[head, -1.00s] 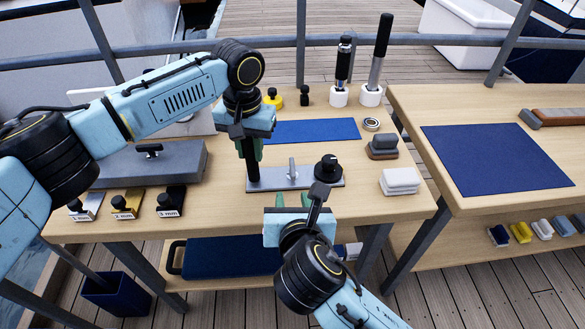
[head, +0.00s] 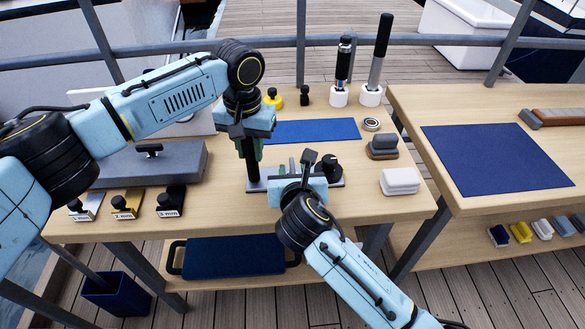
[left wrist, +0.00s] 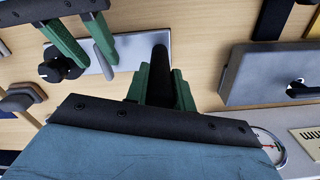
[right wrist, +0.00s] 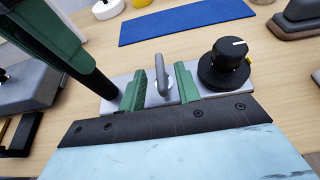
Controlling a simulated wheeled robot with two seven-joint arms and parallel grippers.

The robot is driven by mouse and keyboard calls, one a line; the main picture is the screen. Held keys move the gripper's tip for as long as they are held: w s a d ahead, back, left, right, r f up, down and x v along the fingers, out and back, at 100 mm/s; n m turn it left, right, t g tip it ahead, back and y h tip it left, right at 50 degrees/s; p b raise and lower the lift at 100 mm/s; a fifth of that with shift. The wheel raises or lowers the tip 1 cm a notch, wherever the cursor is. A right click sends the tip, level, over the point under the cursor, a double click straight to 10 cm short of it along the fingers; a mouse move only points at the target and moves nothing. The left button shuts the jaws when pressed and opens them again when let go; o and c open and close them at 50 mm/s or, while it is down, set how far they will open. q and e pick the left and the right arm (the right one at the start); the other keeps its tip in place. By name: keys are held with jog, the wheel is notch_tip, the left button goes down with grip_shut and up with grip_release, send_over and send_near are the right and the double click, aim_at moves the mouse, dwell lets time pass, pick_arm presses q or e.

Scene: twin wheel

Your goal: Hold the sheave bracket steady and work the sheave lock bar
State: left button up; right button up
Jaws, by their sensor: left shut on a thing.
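The sheave bracket shows as a grey base plate (right wrist: 119,84) on the wooden table, with an upright black post (head: 252,172) at its left end. My left gripper (head: 250,148) is shut on this post from above; the left wrist view shows its green fingers on either side of the post (left wrist: 160,60). A grey metal lever, which looks like the lock bar (right wrist: 166,76), stands mid-plate. My right gripper (right wrist: 163,84) is open, one green finger on each side of the lever, with gaps visible.
A black knob (right wrist: 228,62) stands on the plate's right end, close to my right gripper. Stacked white blocks (head: 400,181) and a brown-grey block (head: 382,146) lie to the right. A grey slab (head: 130,165) and labelled gauges (head: 127,204) lie left. A blue mat (head: 310,130) lies behind.

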jog(key=shift+x, duration=0.85)
grip_shut()
jog(key=m+h, duration=0.2)
jog(key=h, duration=0.1)
jog(key=shift+a+m, duration=0.3)
jog(key=shift+m+g+h, duration=0.6)
jog(key=shift+m+h, duration=0.6)
jog(key=shift+h, duration=0.2)
grip_release()
